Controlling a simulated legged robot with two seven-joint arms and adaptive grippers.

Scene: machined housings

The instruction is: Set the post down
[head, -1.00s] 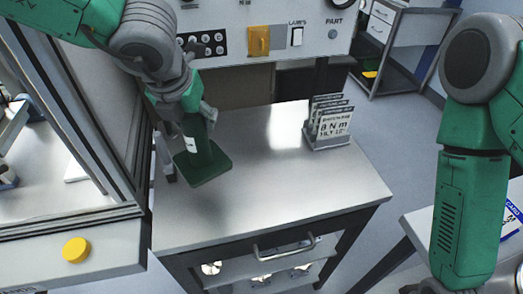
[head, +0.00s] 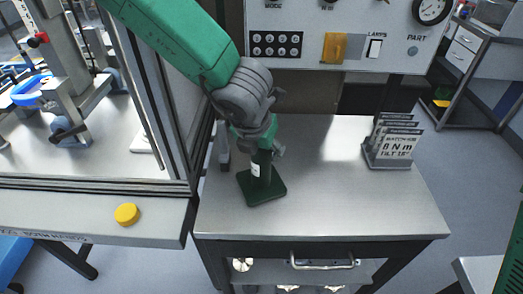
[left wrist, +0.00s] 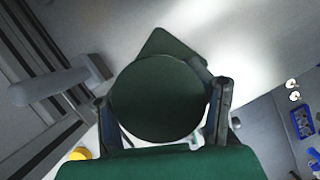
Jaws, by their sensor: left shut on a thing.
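The post (head: 261,170) is dark green with a square base plate and a white label on its side. It stands upright over the left part of the steel bench top (head: 330,205). The base is at or very close to the surface; I cannot tell if it touches. My left gripper (head: 263,148) is shut on the upper part of the post. In the left wrist view the post's round top (left wrist: 160,98) sits between the two fingers, with a corner of the base showing beyond. My right gripper is out of view.
A rack of grey cards (head: 390,145) stands at the bench's right. A control panel (head: 345,35) is behind the bench. A framed enclosure with a yellow button (head: 127,214) borders the left side. The bench's middle and front are clear.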

